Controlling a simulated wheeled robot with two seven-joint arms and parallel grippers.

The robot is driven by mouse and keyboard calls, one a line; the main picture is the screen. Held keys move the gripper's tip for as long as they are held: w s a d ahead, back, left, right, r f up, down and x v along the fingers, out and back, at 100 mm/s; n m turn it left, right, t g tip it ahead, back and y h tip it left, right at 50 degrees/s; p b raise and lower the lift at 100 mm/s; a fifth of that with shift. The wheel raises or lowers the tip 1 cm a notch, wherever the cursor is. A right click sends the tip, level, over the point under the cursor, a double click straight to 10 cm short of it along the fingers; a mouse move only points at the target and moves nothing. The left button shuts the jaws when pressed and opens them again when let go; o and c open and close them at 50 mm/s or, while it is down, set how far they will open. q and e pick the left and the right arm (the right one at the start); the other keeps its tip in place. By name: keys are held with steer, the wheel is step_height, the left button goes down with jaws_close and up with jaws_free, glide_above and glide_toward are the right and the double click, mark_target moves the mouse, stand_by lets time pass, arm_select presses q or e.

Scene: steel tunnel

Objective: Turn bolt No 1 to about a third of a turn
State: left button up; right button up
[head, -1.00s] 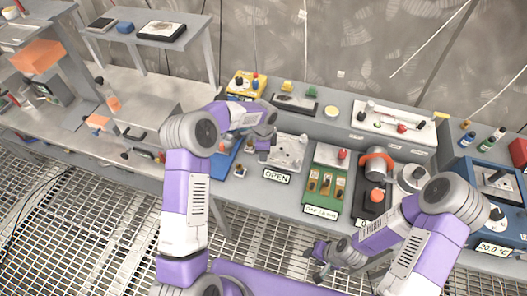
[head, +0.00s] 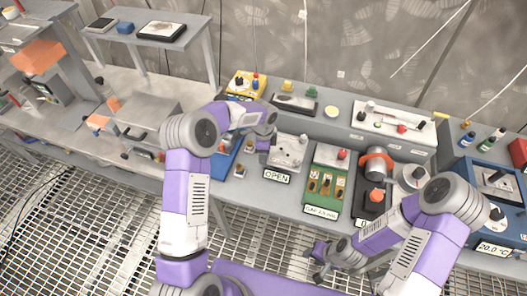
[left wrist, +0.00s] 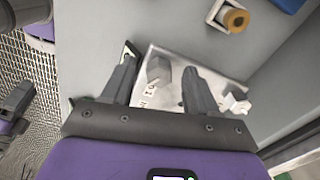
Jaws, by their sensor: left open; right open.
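A pale plate (head: 288,154) lies on the bench behind an "OPEN" sign (head: 277,176); it also shows in the left wrist view (left wrist: 222,84). A grey block-shaped bolt head (left wrist: 158,69) stands on it, and a paler block (left wrist: 238,101) stands to its right. I cannot read which is No 1. My left gripper (head: 264,146) is at the plate's left side in the head view. In the left wrist view its open fingers (left wrist: 155,82) straddle the grey bolt head, apart from it. My right gripper (head: 318,262) is open and empty in front of the bench.
A green-framed panel (head: 326,163) and a dark device with an orange knob (head: 376,196) stand right of the plate. A blue tray (head: 226,160) lies left of it. A brass ring (left wrist: 235,19) shows in the left wrist view.

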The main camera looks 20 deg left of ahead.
arm_select(q)
step_height(320, 180, up, 8)
steer(key=shift+f, duration=0.2)
steer(key=shift+f, duration=0.1)
stand_by(0.5)
